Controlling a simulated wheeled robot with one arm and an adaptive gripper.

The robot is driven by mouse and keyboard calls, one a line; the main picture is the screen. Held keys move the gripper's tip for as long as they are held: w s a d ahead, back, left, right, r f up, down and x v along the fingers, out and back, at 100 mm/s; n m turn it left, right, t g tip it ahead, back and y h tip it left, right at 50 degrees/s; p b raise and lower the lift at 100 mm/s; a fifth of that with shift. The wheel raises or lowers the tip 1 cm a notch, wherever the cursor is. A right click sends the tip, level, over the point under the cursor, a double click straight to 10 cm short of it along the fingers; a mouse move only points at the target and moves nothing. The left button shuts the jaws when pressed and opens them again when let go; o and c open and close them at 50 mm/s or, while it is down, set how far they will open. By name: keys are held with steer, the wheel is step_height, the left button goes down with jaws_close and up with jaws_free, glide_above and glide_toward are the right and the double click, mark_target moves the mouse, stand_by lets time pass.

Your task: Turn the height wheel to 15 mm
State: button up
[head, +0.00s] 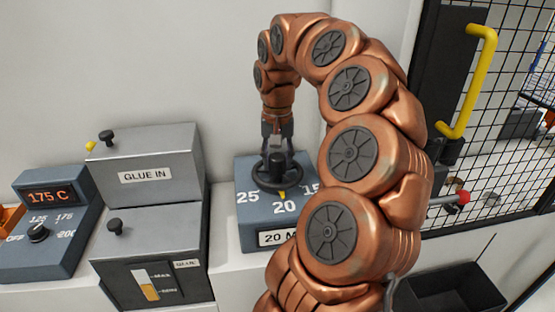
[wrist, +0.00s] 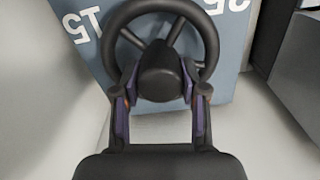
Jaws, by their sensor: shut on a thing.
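The height wheel (head: 278,174) is a black spoked handwheel on top of a blue-grey box (head: 262,224) marked 25, 20 and 15. Its yellow pointer (head: 282,194) is at 20, and a label on the box front begins "20 M", the rest hidden behind my arm. My gripper (head: 277,150) reaches down from above and is shut on the wheel's hub. In the wrist view the wheel (wrist: 203,42) shows its rim and spokes, with the fingers of my gripper (wrist: 160,95) on either side of the black hub (wrist: 160,72). The 15 and 25 markings appear upside down there.
Left of the box stand the grey glue unit (head: 148,172), labelled GLUE IN, and a blue temperature controller (head: 48,220) reading 175 C. At right are a mesh guard (head: 520,120) with a yellow handle (head: 478,85) and a red-tipped lever (head: 462,197). A plain wall stands behind.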

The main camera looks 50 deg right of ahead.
steer(key=shift+c, duration=0.5)
steer(key=shift+f+n, duration=0.1)
steer(key=shift+n, duration=0.2)
steer(key=shift+n+b, duration=0.3)
steer(key=shift+b, duration=0.15)
steer(key=n+b, duration=0.1)
steer(key=n, duration=0.6)
steer(key=shift+a+n+b, duration=0.1)
steer(key=shift+n+b, duration=0.2)
steer(key=shift+b, duration=0.05)
steer(key=shift+n, duration=1.5)
